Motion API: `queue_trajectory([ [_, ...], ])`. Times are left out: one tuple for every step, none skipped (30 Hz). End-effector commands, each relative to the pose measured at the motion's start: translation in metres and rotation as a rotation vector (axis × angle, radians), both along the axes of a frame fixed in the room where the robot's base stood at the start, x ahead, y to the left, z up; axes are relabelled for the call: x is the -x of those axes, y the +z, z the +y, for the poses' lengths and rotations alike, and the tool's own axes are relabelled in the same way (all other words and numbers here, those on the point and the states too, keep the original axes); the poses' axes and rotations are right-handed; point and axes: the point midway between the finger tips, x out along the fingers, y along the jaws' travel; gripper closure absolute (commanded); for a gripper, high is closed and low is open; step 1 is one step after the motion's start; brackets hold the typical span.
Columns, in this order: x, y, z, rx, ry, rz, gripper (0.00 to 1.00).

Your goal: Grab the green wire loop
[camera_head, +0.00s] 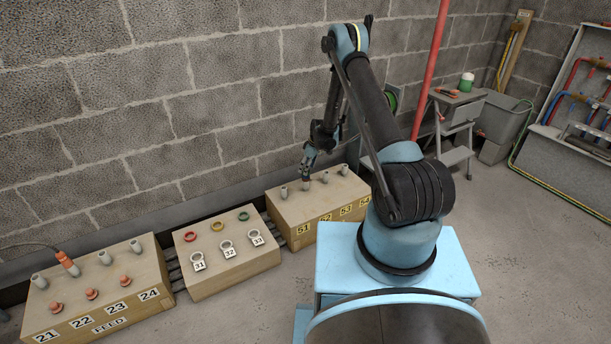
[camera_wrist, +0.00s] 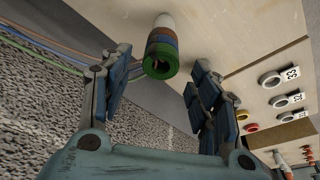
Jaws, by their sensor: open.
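In the wrist view a green ring (camera_wrist: 158,68) shows at the near end of a pale post, with brown and blue bands stacked behind it. It appears between the fingers of my open gripper (camera_wrist: 158,80), with a gap on each side and no visible contact. In the head view my gripper (camera_head: 307,166) is over the box (camera_head: 330,208) marked 51 to 54, near its grey posts, and the banded stack cannot be made out.
The middle box (camera_head: 215,275) bears red (camera_head: 190,236) and yellow (camera_head: 217,226) rings and pale rings tagged 31 to 33. The FEED box (camera_head: 100,280) is at left. A block wall (camera_head: 200,110) rises close behind. A red pipe (camera_head: 430,70) stands behind my arm.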

Motion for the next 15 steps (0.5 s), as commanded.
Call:
queue_trajectory([
  [-0.001,-0.006,0.002,0.0,0.0,0.0,0.44],
  [-0.001,-0.009,0.002,0.0,0.0,0.0,0.44],
  [-0.001,-0.013,0.003,0.0,0.0,0.0,0.44],
  [-0.002,-0.015,0.004,0.0,0.0,0.0,0.44],
  [-0.002,-0.017,0.004,0.0,0.0,0.0,0.44],
  [-0.002,-0.018,0.005,0.0,0.0,0.0,0.44],
  [-0.002,-0.019,0.005,0.0,0.0,0.0,0.44],
  [-0.002,-0.02,0.005,0.0,0.0,0.0,0.44],
  [-0.002,-0.021,0.005,0.0,0.0,0.0,0.44],
  [-0.002,-0.021,0.005,0.0,0.0,0.0,0.44],
  [-0.002,-0.021,0.005,0.0,0.0,0.0,0.44],
  [-0.002,-0.021,0.005,0.0,0.0,0.0,0.44],
  [-0.002,-0.021,0.005,0.0,0.0,0.0,0.44],
  [-0.002,-0.021,0.005,0.0,0.0,0.0,0.44],
  [-0.002,-0.021,0.005,0.0,0.0,0.0,0.44],
])
